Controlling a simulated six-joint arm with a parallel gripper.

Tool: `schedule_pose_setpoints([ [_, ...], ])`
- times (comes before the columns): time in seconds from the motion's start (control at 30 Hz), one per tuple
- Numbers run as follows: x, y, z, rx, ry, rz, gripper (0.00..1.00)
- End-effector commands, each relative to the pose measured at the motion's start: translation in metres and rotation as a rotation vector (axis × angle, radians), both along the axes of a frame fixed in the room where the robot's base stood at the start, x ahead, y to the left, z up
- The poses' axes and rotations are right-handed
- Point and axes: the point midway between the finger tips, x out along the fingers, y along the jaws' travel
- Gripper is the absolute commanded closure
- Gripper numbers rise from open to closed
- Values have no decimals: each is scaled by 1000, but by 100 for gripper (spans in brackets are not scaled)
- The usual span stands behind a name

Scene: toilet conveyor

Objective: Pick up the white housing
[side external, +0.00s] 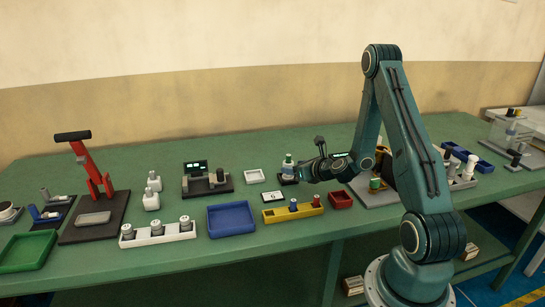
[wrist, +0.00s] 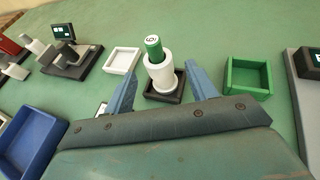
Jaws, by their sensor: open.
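The white housing (wrist: 160,72) is a stepped white cylinder with a green part (wrist: 153,46) standing in its top. It stands upright on a small dark square base (wrist: 164,94). In the side external view the housing (side external: 288,168) shows just left of my gripper (side external: 301,172). In the wrist view my gripper (wrist: 161,88) is open, with one blue finger to the left of the housing and one to the right, with gaps on both sides. The fingers are not closed on it. I cannot tell whether the fingertips reach fully around it.
A white tray (wrist: 122,61) lies left of the housing and a green tray (wrist: 247,76) right of it. A blue tray (side external: 231,219), a yellow holder (side external: 292,214) and a red tray (side external: 341,199) sit nearer the front edge. Green tabletop is clear behind the housing.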

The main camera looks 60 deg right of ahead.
Motion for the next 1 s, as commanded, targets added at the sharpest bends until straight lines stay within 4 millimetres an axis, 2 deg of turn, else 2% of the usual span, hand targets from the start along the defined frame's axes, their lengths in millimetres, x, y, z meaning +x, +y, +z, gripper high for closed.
schedule_pose_setpoints([
  [0.37,6,-3,-2,-1,-1,0,43],
  [0.8,43,-17,-19,0,-1,1,43],
  [1.0,52,-21,-23,1,-2,-1,43],
])
